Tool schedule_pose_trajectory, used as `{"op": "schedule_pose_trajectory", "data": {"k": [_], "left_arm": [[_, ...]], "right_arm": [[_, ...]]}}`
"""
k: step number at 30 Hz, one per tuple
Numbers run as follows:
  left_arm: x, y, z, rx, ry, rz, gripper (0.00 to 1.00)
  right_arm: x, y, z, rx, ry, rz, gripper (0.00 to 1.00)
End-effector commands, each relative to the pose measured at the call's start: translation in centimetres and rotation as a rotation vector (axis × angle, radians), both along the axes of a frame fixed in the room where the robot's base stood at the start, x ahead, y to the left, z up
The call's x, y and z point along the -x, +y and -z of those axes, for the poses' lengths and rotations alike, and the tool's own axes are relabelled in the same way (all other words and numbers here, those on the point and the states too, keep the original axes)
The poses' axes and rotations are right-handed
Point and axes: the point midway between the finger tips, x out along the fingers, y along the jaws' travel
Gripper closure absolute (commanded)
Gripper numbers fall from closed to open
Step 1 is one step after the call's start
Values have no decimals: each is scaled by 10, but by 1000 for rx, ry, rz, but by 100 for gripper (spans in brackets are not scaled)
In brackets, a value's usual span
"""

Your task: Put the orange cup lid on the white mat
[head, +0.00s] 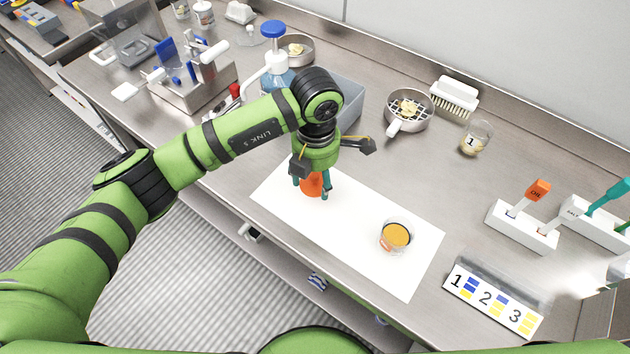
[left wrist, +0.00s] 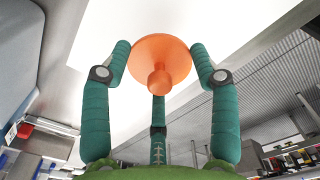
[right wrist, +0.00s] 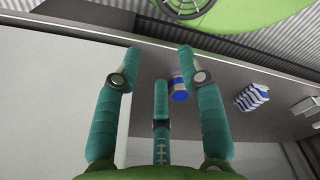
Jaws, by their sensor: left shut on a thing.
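The orange cup lid (head: 313,183) is in my left gripper (head: 311,190), above the left part of the white mat (head: 350,222). In the left wrist view the lid (left wrist: 160,60) is a round disc with a knob, and my left gripper's fingers (left wrist: 160,78) close around it, with the white mat (left wrist: 230,25) behind. I cannot tell whether the lid touches the mat. A clear cup with orange-brown contents (head: 396,236) stands on the right part of the mat. My right gripper (right wrist: 160,80) shows in the right wrist view with fingers apart and nothing between them.
A grey bin (head: 345,98) stands behind my left gripper. A strainer bowl (head: 409,110), a brush (head: 455,95), a jar (head: 477,138) and a numbered block (head: 493,300) sit around the mat. White holders (head: 521,228) are at the right. Bare mat lies between lid and cup.

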Motion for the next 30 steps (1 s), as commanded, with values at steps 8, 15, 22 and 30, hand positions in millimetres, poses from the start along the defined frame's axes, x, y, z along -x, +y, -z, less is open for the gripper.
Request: {"op": "schedule_pose_trajectory", "data": {"k": [8, 15, 22, 30], "left_arm": [[1, 0, 35, -2, 3, -1, 56], [0, 0, 38, -2, 1, 0, 56], [0, 0, 41, -2, 1, 0, 19], [0, 0, 40, -2, 1, 0, 16]], "right_arm": [[-2, 9, -17, -12, -5, -2, 60], [-2, 8, -15, -11, -3, -3, 60], [0, 3, -11, -4, 1, -4, 60], [2, 1, -12, -1, 3, -3, 60]]}}
